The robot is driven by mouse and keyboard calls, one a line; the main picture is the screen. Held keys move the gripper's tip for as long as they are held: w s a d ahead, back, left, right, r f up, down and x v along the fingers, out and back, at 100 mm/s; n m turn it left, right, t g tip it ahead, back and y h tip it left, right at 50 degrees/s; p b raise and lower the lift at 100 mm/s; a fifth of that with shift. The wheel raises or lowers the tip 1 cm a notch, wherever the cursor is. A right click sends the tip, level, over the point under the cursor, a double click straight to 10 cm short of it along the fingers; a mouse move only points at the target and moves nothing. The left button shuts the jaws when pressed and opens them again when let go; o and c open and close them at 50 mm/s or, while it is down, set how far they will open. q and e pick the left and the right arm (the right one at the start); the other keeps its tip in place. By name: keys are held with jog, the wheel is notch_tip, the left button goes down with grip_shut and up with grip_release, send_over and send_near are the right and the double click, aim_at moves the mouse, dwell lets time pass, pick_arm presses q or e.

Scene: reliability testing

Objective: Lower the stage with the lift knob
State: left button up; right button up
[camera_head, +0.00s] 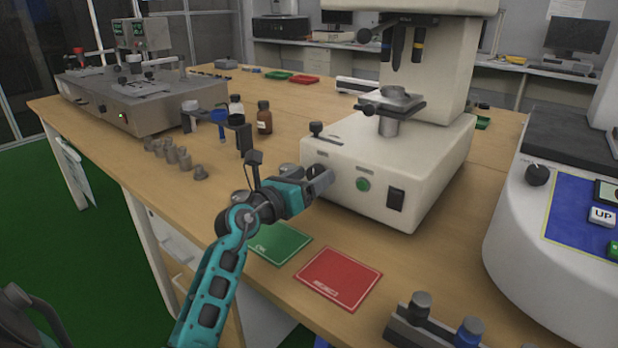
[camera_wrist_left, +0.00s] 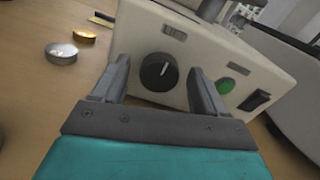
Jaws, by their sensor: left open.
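The lift knob (camera_wrist_left: 158,72) is a round black dial with a white mark, on the front face of the cream testing machine (camera_head: 433,150). In the head view the knob (camera_head: 316,169) is mostly hidden behind my left gripper (camera_head: 322,183). The stage (camera_head: 392,103) is a small dark platform on a metal post above the machine's base. In the left wrist view my left gripper (camera_wrist_left: 160,85) is open, with one finger on each side of the knob and gaps between them. I cannot tell how deep the fingertips reach. My right gripper does not show.
A green button (camera_head: 363,184) and a black switch (camera_head: 396,198) sit right of the knob. A green mat (camera_head: 280,243) and a red mat (camera_head: 338,278) lie in front. Metal weights (camera_head: 171,154) and a brown bottle (camera_head: 264,118) stand to the left. Another machine (camera_head: 540,215) is at right.

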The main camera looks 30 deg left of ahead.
pick_arm(q)
jog(key=shift+s, duration=0.25)
jog(key=s, duration=0.3)
jog(key=s+p, duration=0.1)
jog(key=s, duration=0.3)
jog(key=s+a, duration=0.1)
jog(key=s, duration=0.3)
jog(key=shift+p, duration=0.3)
jog(key=shift+s, duration=0.7)
jog(key=shift+s, duration=0.1)
